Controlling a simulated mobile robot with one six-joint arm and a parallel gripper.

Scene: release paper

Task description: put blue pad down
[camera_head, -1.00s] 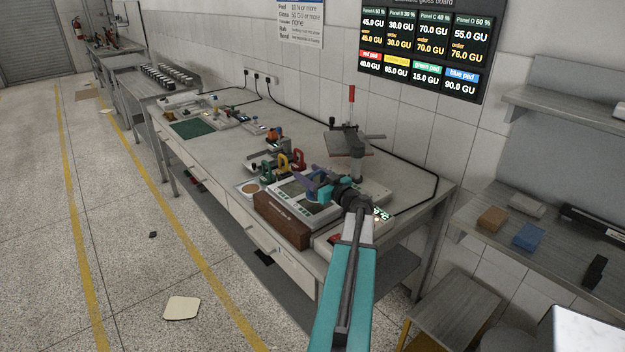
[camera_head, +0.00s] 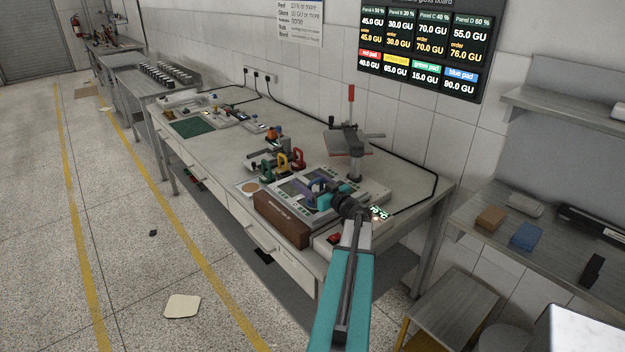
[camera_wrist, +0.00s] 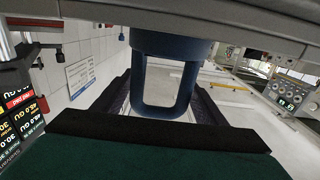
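My gripper (camera_head: 318,192) is low over the near right end of the long workbench, by the grey panel station. In the wrist view the blue pad's loop handle (camera_wrist: 140,88) stands between my two dark finger pads (camera_wrist: 165,100), which press against its sides. The blue pad's underside is hidden, so I cannot tell whether it touches a surface. The green pad (camera_head: 267,168), yellow pad (camera_head: 283,160) and red pad (camera_head: 298,158) stand in a row just left of my gripper.
A brown block (camera_head: 282,220) lies along the bench's front edge. A clamp stand (camera_head: 352,150) with a red-topped post rises behind my gripper. A side shelf (camera_head: 560,245) holds several small blocks.

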